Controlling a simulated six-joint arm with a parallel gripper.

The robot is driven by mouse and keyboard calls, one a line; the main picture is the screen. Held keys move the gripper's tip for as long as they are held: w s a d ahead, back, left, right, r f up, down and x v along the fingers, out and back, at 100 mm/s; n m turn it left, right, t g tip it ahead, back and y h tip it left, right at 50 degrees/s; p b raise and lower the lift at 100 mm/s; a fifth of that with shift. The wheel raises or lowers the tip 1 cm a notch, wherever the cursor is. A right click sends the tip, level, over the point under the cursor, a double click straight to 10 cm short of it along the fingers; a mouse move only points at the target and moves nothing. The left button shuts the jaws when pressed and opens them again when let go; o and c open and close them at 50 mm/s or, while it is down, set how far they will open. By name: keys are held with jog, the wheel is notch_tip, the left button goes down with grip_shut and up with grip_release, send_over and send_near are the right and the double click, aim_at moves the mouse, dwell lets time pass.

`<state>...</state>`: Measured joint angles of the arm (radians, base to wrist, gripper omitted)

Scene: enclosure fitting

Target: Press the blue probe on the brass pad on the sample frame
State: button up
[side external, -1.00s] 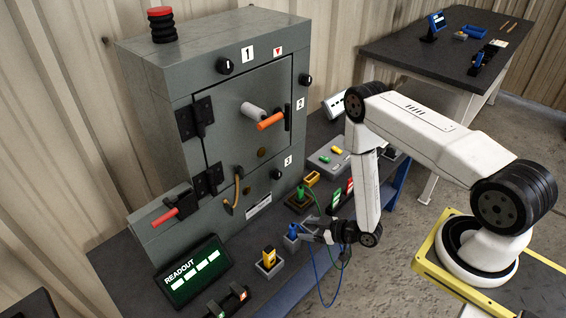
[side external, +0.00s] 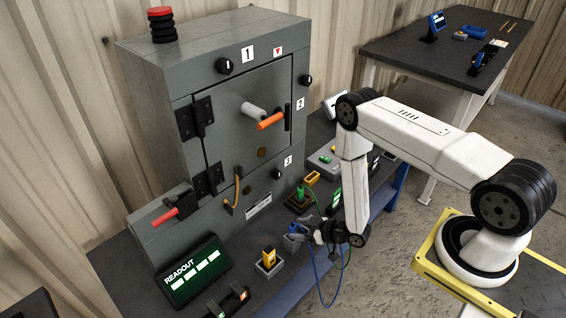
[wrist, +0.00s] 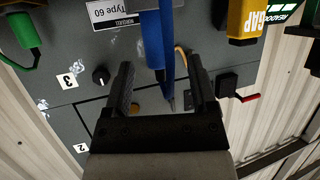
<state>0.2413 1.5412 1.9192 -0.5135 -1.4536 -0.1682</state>
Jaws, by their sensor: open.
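The blue probe (side external: 293,229) stands in a holder at the front of the bench, right of the yellow device, with its blue cable hanging over the edge. My gripper (side external: 305,229) is at the probe, its jaws lying sideways. In the wrist view, the blue probe (wrist: 152,45) runs down between the two open fingers of my gripper (wrist: 160,80), with gaps on both sides and its thin tip pointing down. The grey enclosure's door (side external: 240,120) is shut.
A yellow device (side external: 269,257) stands in a holder left of the probe. A green probe (side external: 301,193) with a green cable stands behind. The readout (side external: 193,270) and enclosure's red-handled lever (side external: 165,216) are at left. An orange door handle (side external: 270,121) sticks out.

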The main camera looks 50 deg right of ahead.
aim_at(287, 234)
jog(key=shift+x, duration=2.25)
jog(key=shift+d, duration=0.1)
grip_shut()
